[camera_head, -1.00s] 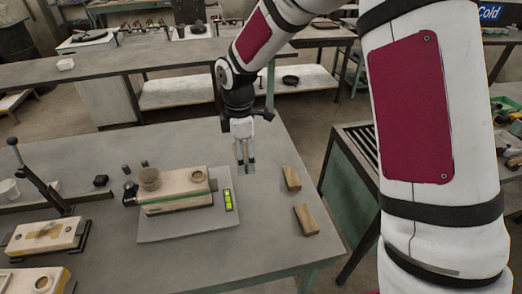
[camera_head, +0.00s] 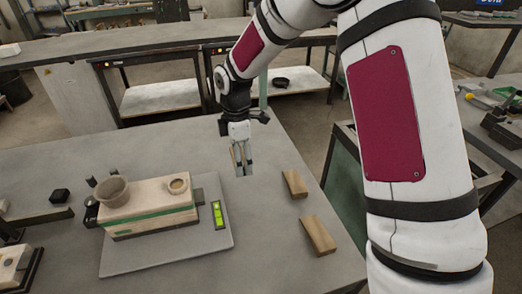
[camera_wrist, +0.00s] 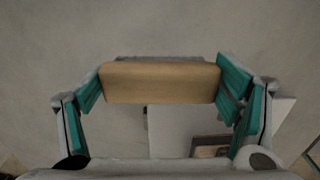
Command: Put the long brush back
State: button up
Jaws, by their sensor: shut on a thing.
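My gripper (camera_head: 241,170) hangs over the grey table, behind and to the right of the grey plate. In the wrist view my gripper (camera_wrist: 160,85) is shut across a long wooden block (camera_wrist: 160,82), with one finger at each end. A thin grey strip shows along the block's upper edge, so it looks like the long brush; bristles are not clear. In the head view the held block is mostly hidden by the fingers. Two other wooden blocks lie on the table to the right, one farther back (camera_head: 294,183) and one nearer (camera_head: 318,234).
The grey plate (camera_head: 215,245) bears a wooden mould (camera_head: 150,207) with a cup (camera_head: 113,190) on it and a green level (camera_head: 218,214) beside it. A small black block (camera_head: 60,196) stands at left. The table behind my gripper is clear.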

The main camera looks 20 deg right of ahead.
send_over(262, 155)
jog(key=shift+s+a+f, duration=0.35)
jog(key=shift+a+f, duration=0.1)
jog(key=shift+f, duration=0.1)
jog(key=shift+w+d+f, duration=0.15)
jog(key=shift+w+d, duration=0.15)
jog(key=shift+d, duration=0.1)
jog(key=shift+f, duration=1.65)
jog(key=shift+f, duration=0.1)
jog(key=o, duration=1)
jog(key=shift+o, duration=0.2)
